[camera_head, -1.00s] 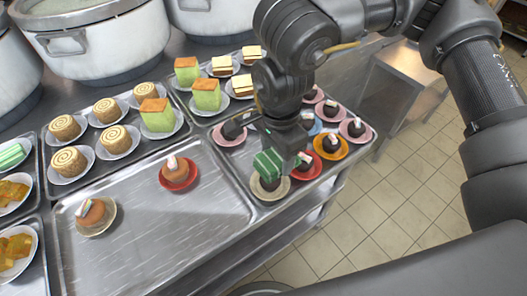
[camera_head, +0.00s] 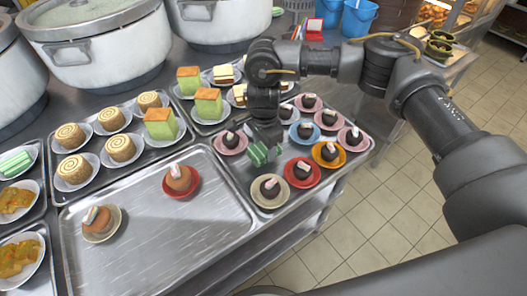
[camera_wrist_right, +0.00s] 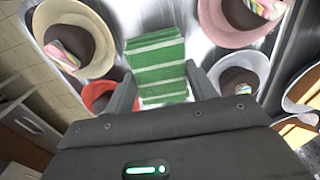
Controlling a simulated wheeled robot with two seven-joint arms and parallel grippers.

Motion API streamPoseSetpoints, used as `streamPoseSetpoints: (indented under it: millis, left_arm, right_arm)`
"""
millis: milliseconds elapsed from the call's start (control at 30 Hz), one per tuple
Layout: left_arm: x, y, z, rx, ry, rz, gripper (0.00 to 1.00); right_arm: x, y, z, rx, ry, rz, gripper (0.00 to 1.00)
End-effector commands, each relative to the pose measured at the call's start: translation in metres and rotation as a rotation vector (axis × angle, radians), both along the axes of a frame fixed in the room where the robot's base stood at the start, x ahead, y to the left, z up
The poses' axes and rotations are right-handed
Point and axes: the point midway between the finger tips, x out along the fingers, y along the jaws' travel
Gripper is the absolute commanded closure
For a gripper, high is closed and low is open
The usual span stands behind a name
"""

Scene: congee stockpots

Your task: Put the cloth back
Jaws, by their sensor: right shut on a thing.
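A green cloth with white stripes (camera_head: 260,154) is in my right gripper (camera_head: 266,140), above the tray of small dark cakes at the right. In the right wrist view the cloth (camera_wrist_right: 158,62) shows between the two fingers of the gripper (camera_wrist_right: 162,88), with plates of cakes around it. The right gripper is shut on the cloth. The cloth looks held over the tray's left part, but its exact height cannot be told. My left gripper is not in view.
A metal tray (camera_head: 140,250) at the front holds two brown cakes on plates and has bare room. Trays of rolled and green cakes lie behind and left. Large stockpots (camera_head: 95,60) stand at the back. Blue buckets (camera_head: 358,18) and a red container (camera_head: 314,28) stand at the far right.

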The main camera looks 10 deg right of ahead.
Motion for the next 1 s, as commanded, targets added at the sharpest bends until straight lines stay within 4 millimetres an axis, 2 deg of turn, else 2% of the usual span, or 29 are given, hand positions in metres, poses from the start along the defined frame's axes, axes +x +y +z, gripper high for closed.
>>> streamPoseSetpoints:
  millis: [200, 667, 700, 833, 1000]
  left_arm:
    - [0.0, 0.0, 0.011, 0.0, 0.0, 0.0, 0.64]
    - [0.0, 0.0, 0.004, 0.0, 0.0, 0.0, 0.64]
    - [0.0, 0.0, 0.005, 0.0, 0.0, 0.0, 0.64]
    - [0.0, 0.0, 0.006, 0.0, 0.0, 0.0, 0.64]
    - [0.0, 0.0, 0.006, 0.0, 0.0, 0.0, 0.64]
  right_arm:
    - [-0.001, 0.0, -0.027, 0.0, 0.004, -0.002, 0.69]
    - [0.0, 0.0, -0.036, 0.0, 0.001, -0.001, 0.69]
    - [0.0, 0.0, -0.034, 0.0, 0.001, -0.001, 0.41]
    - [0.0, 0.0, -0.034, 0.0, 0.001, -0.001, 0.24]
    - [0.0, 0.0, -0.034, 0.0, 0.001, -0.001, 0.23]
